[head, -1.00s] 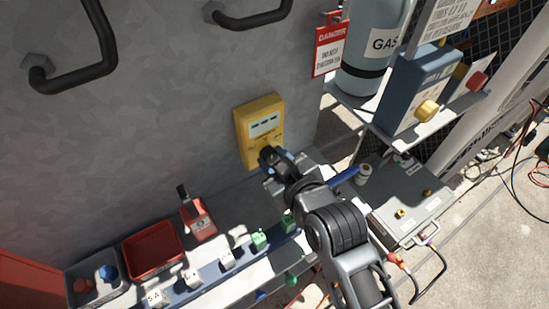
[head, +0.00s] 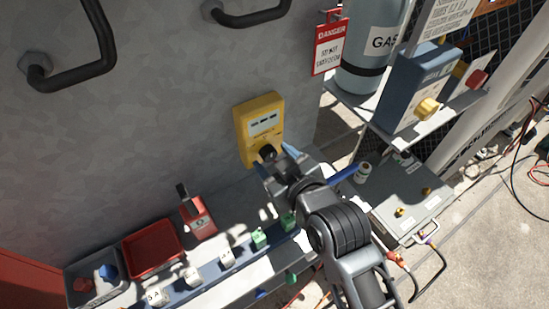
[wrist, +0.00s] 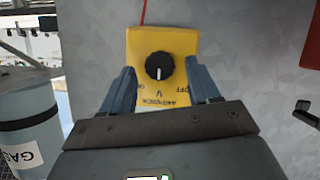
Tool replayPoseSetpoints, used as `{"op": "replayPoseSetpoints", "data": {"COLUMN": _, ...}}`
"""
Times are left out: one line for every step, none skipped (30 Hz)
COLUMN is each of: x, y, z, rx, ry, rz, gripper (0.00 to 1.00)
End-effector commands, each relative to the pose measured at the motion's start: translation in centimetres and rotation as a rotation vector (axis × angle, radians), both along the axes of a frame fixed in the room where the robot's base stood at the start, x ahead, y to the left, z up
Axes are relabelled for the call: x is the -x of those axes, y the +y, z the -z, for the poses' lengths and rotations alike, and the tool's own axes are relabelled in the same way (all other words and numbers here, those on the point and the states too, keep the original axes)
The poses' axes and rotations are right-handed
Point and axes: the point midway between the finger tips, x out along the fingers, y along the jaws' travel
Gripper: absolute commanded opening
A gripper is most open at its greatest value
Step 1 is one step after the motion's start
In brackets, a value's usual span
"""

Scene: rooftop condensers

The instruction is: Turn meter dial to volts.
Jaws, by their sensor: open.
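The yellow meter (head: 260,118) is on the grey wall, with a display at its top. Its round black dial (head: 267,152) shows near its lower part. In the wrist view the dial (wrist: 159,66) appears face on, with a white pointer mark running toward the lower edge of the picture, toward a V-like label (wrist: 158,94). The labels are upside down there; OFF is readable at the right. My gripper (head: 275,161) is open in front of the dial. Its blue fingers stand either side of the dial in the wrist view, apart from it.
A shelf below holds a red tray (head: 154,248), a red tool-like box (head: 198,217) and several small cubes. At right are a gas cylinder (head: 372,50), a blue-grey box (head: 415,85) with a yellow knob, and a grey case (head: 410,205). Black handles are on the wall.

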Motion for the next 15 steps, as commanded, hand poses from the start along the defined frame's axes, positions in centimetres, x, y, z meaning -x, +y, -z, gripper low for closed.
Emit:
{"op": "replayPoseSetpoints", "data": {"x": 0.5, "y": -0.3, "z": -0.1, "rx": -0.001, "ry": 0.0, "rz": 0.001, "gripper": 0.61}}
{"op": "replayPoseSetpoints", "data": {"x": 0.9, "y": -0.5, "z": -0.2, "rx": -0.001, "ry": 0.0, "rz": 0.001, "gripper": 0.61}}
{"op": "replayPoseSetpoints", "data": {"x": 1.4, "y": -0.8, "z": -0.4, "rx": 0.0, "ry": 0.001, "rz": 0.001, "gripper": 0.61}}
{"op": "replayPoseSetpoints", "data": {"x": 1.9, "y": -1.0, "z": -0.6, "rx": 0.0, "ry": 0.001, "rz": 0.001, "gripper": 0.61}}
{"op": "replayPoseSetpoints", "data": {"x": 2.3, "y": -1.3, "z": -0.7, "rx": 0.0, "ry": 0.001, "rz": 0.001, "gripper": 0.61}}
{"op": "replayPoseSetpoints", "data": {"x": 2.9, "y": -1.6, "z": -1.0, "rx": 0.0, "ry": 0.001, "rz": 0.001, "gripper": 0.61}}
{"op": "replayPoseSetpoints", "data": {"x": 3.3, "y": -1.8, "z": -1.2, "rx": 0.001, "ry": 0.001, "rz": 0.0, "gripper": 0.61}}
{"op": "replayPoseSetpoints", "data": {"x": 3.7, "y": -2.0, "z": -1.4, "rx": 0.001, "ry": 0.002, "rz": 0.0, "gripper": 0.61}}
{"op": "replayPoseSetpoints", "data": {"x": 4.1, "y": -2.3, "z": -1.6, "rx": 0.001, "ry": 0.001, "rz": 0.0, "gripper": 0.61}}
{"op": "replayPoseSetpoints", "data": {"x": 4.5, "y": -2.5, "z": -1.8, "rx": 0.001, "ry": 0.001, "rz": 0.0, "gripper": 0.61}}
{"op": "replayPoseSetpoints", "data": {"x": 4.8, "y": -2.6, "z": -1.9, "rx": 0.001, "ry": 0.0, "rz": 0.001, "gripper": 0.61}}
{"op": "replayPoseSetpoints", "data": {"x": 5.1, "y": -2.8, "z": -2.1, "rx": 0.001, "ry": 0.002, "rz": 0.0, "gripper": 0.61}}
{"op": "replayPoseSetpoints", "data": {"x": 5.3, "y": -2.9, "z": -2.2, "rx": 0.001, "ry": 0.002, "rz": 0.0, "gripper": 0.61}}
{"op": "replayPoseSetpoints", "data": {"x": 5.5, "y": -3.0, "z": -2.3, "rx": 0.001, "ry": 0.002, "rz": 0.0, "gripper": 0.61}}
{"op": "replayPoseSetpoints", "data": {"x": 5.7, "y": -3.1, "z": -2.4, "rx": 0.002, "ry": 0.002, "rz": 0.001, "gripper": 0.61}}
